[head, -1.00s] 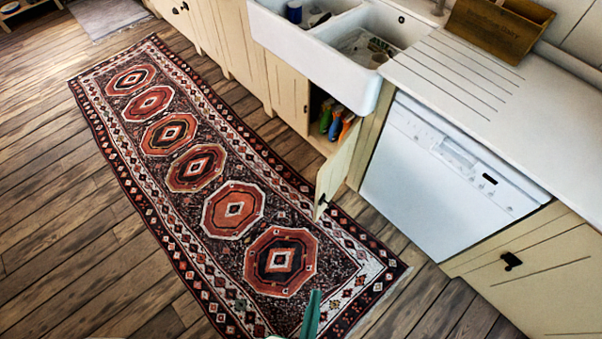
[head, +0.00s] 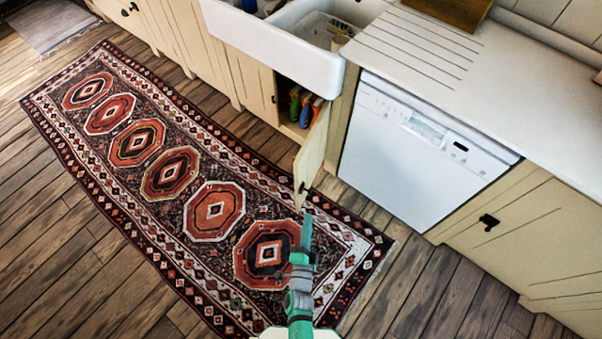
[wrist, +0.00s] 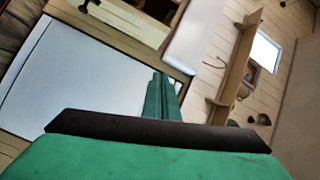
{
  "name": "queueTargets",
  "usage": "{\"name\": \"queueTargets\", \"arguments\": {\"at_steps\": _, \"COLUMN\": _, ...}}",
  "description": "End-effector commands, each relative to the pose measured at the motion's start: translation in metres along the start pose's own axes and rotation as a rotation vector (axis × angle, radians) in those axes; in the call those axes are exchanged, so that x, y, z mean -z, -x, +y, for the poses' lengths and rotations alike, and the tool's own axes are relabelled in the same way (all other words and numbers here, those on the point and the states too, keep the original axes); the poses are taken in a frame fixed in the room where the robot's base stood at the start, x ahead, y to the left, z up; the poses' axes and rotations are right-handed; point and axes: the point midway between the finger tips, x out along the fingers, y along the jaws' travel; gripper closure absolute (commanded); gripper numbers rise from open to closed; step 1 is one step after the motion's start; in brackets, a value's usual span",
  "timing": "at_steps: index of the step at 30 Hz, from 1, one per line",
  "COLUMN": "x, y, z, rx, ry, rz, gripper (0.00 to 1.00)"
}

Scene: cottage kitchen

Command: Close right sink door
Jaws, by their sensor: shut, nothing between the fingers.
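The right sink door (head: 312,152) is cream with a dark knob (head: 303,188). It stands open under the white sink (head: 275,50), swung out over the rug's edge, its hinge side next to the dishwasher. Several coloured bottles (head: 304,108) show inside the cupboard. My green gripper (head: 307,222) is shut and empty. In the head view its tips appear just below the door's free lower corner and knob; I cannot tell whether they touch.
The white dishwasher (head: 420,150) stands right of the open door; it also shows in the wrist view (wrist: 70,75). The left sink door (head: 252,85) is closed. A patterned rug (head: 212,210) lies along the cabinets. The wooden floor (head: 60,270) is clear on the left.

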Motion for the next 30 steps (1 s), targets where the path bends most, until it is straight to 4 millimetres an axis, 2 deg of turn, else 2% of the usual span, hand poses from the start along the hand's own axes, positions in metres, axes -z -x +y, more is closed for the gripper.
{"name": "queueTargets", "arguments": {"at_steps": 1, "x": -0.005, "y": -0.021, "z": 0.004, "rx": 0.007, "ry": -0.064, "rz": 0.011, "gripper": 1.0}}
{"name": "queueTargets", "arguments": {"at_steps": 6, "x": -0.015, "y": -0.066, "z": 0.015, "rx": 0.017, "ry": -0.244, "rz": 0.043, "gripper": 1.0}}
{"name": "queueTargets", "arguments": {"at_steps": 9, "x": -0.019, "y": -0.082, "z": 0.018, "rx": 0.019, "ry": -0.308, "rz": 0.054, "gripper": 1.0}}
{"name": "queueTargets", "arguments": {"at_steps": 17, "x": -0.02, "y": -0.103, "z": 0.019, "rx": 0.023, "ry": -0.351, "rz": 0.062, "gripper": 1.0}}
{"name": "queueTargets", "arguments": {"at_steps": 30, "x": -0.015, "y": -0.179, "z": 0.018, "rx": 0.023, "ry": -0.349, "rz": 0.062, "gripper": 1.0}}
